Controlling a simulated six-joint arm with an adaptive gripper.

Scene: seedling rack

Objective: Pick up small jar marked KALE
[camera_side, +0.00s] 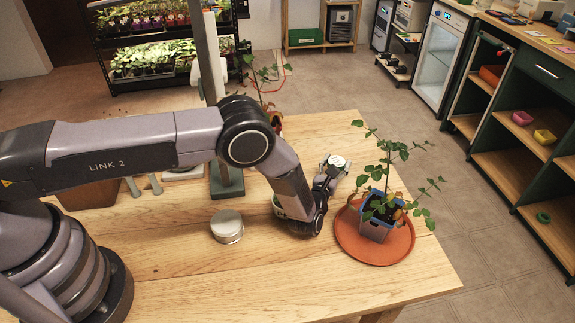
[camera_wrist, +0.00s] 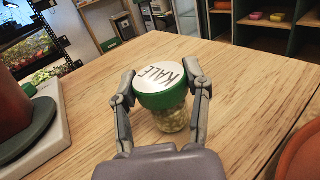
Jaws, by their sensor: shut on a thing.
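The small jar marked KALE (camera_wrist: 160,68) has a white top with black letters, a green rim and a clear body with pale contents. My gripper (camera_wrist: 164,84) is shut on it, one finger on each side of the lid. In the side view, my gripper (camera_side: 331,172) is over the far right part of the table, and the jar's pale lid (camera_side: 338,160) shows at its end. The arm and fingers hide most of the jar's body there. I cannot tell whether its base touches the table.
A blue-grey pot with a leafy plant (camera_side: 375,227) stands on a terracotta saucer (camera_side: 372,255) right of my gripper. A pale-lidded tin (camera_side: 227,227) stands at the table's middle. The table's front right (camera_side: 420,275) is clear.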

